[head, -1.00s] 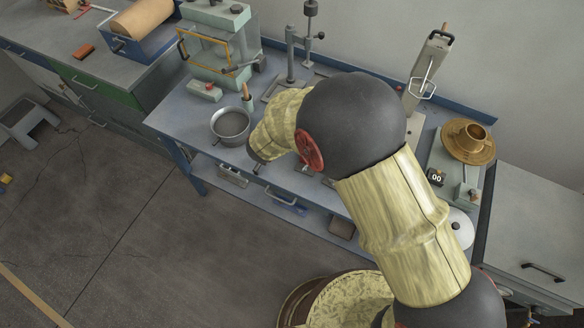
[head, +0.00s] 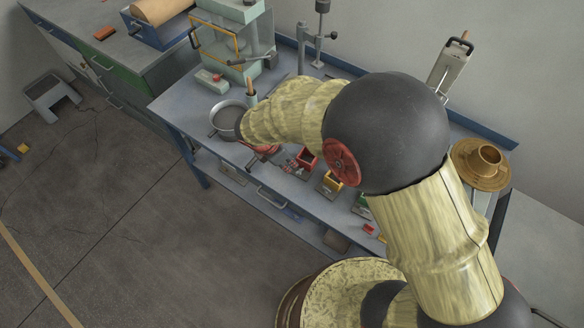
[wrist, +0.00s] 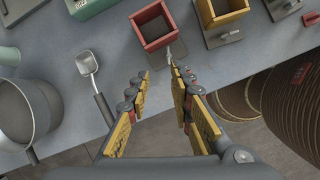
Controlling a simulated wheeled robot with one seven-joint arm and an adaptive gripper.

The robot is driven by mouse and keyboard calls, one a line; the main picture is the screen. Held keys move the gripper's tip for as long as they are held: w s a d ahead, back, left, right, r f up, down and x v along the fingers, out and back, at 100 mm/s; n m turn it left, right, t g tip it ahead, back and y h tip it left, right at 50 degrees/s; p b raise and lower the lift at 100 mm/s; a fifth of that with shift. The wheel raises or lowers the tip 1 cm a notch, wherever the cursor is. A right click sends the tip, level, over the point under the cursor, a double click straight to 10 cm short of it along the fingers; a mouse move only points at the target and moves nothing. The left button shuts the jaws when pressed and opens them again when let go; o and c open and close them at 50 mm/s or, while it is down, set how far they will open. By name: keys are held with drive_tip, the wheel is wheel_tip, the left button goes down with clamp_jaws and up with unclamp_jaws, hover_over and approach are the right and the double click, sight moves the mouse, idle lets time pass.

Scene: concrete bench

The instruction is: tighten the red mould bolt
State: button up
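The red mould (wrist: 153,24) is an open-topped square box, at the top middle of the wrist view. In the head view the red mould (head: 306,159) shows just right of my forearm. A small grey metal piece (wrist: 178,50), which looks like its bolt, sticks out near the mould's lower right corner, close to my right fingertip. My gripper (wrist: 160,72) is open and empty, its two yellow-padded fingers apart, just below the mould in the picture. I cannot tell whether the right fingertip touches the bolt.
A yellow mould (wrist: 221,13) stands right of the red one. A metal scoop (wrist: 93,80) lies to the left, and a grey pan (wrist: 28,112) stands at far left. In the head view a green machine (head: 232,40) stands at the back and a brass-coloured piece (head: 483,166) at right.

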sight(299, 171)
drive_tip(key=shift+n, duration=0.3)
drive_tip(key=x, duration=0.2)
drive_tip(key=d+b+x, duration=0.1)
drive_tip(key=x, duration=0.2)
drive_tip(key=b+x, duration=0.1)
drive_tip(key=x, duration=0.1)
drive_tip(key=shift+s+d+f, duration=0.2)
drive_tip(key=shift+s+d, duration=0.15)
drive_tip(key=shift+c, duration=0.7)
drive_tip(key=c, duration=0.4)
drive_tip(key=shift+h, duration=0.4)
clamp_jaws()
